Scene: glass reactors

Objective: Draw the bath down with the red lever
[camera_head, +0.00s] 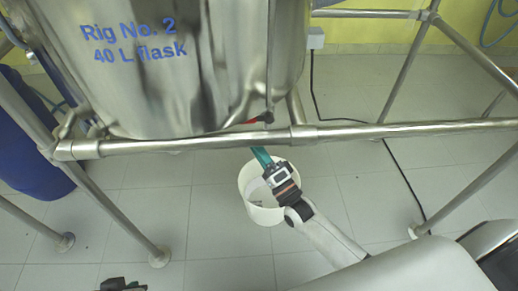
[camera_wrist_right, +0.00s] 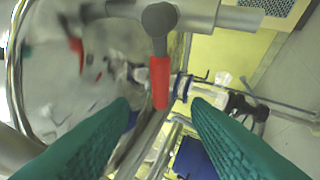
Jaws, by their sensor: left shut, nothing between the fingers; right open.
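The red lever (camera_head: 256,120) sits on a valve under the steel bath (camera_head: 190,80), which is marked "Rig No. 2, 40 L flask". In the right wrist view the red lever (camera_wrist_right: 160,82) hangs from a round steel hub, in line with the gap between my fingers. My right gripper (camera_head: 262,155), with teal fingers, comes in from the right just below the lever and the rail. It is open and empty; contact with the lever cannot be made out. My left gripper (camera_head: 122,285) is cut off at the bottom left edge, shut and away from the bath.
A white bucket (camera_head: 247,178) stands on the tiled floor beneath the valve, partly hidden by my right arm. A steel frame rail (camera_head: 400,129) crosses in front of the bath, with legs on both sides. A blue container (camera_head: 30,165) stands at left; a black cable (camera_head: 392,160) runs at right.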

